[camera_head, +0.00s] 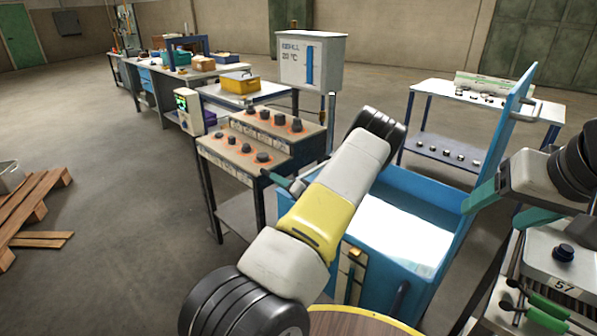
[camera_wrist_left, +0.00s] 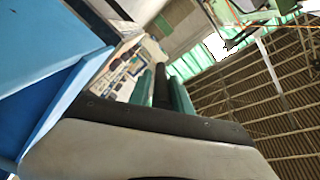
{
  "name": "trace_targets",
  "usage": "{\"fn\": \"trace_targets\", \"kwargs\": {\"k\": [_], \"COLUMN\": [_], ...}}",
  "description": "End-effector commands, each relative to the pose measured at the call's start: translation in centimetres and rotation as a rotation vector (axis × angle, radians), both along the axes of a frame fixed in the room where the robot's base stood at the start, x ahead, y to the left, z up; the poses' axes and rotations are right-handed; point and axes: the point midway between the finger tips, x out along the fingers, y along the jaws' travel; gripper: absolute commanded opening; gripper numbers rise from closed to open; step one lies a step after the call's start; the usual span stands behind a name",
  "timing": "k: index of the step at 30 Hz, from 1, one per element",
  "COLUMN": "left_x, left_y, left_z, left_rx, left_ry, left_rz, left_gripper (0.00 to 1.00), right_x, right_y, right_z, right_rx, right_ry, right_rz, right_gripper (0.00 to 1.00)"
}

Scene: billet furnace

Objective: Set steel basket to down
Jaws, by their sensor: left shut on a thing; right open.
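I cannot make out the steel basket for certain. A blue tank (camera_head: 385,190) with its lid (camera_head: 492,165) raised stands right of centre, and its inside looks bright white. An upright dark slot panel with a yellow knob (camera_head: 354,253) is on its front. My left gripper (camera_head: 276,178) is by the right edge of the bench with dark billets, partly hidden by my arm. In the left wrist view its teal fingers (camera_wrist_left: 162,90) are shut on a dark bar-like thing (camera_wrist_left: 161,84). My right gripper (camera_head: 492,217) is open and empty near the raised lid.
The bench (camera_head: 245,150) holds several dark pieces on orange-marked spots. A white control box (camera_head: 311,60) stands behind it. A white table (camera_head: 484,100) is behind the tank. A wooden pallet (camera_head: 30,205) lies at left; the floor between is clear.

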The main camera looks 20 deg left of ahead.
Motion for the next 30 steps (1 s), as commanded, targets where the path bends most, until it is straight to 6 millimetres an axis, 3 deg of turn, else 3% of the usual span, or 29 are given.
{"fn": "trace_targets", "kwargs": {"k": [4,5,7,18,30], "left_x": [-0.2,-0.2,-0.1,-0.1,-2.5], "left_y": [0.0,0.0,0.0,-0.5,-6.1], "left_z": [-0.3,-0.3,-0.3,0.0,-0.1], "left_rx": [-0.006,-0.007,-0.006,-0.002,-0.004], "left_ry": [0.005,0.005,0.004,0.002,0.004], "left_rz": [0.002,0.002,0.001,-0.002,-0.002], "left_gripper": [0.0,0.28,0.41,0.41,0.41], "right_x": [0.0,0.0,0.0,0.0,0.0], "right_y": [0.0,0.0,0.0,0.0,0.0], "right_z": [0.0,0.0,0.0,0.0,0.0], "right_rx": [0.0,0.0,0.0,0.0,0.0], "right_ry": [0.0,0.0,0.0,0.0,0.0], "right_rz": [0.0,0.0,0.0,0.0,0.0], "right_gripper": [0.68,0.68,0.68,0.68,0.68]}}
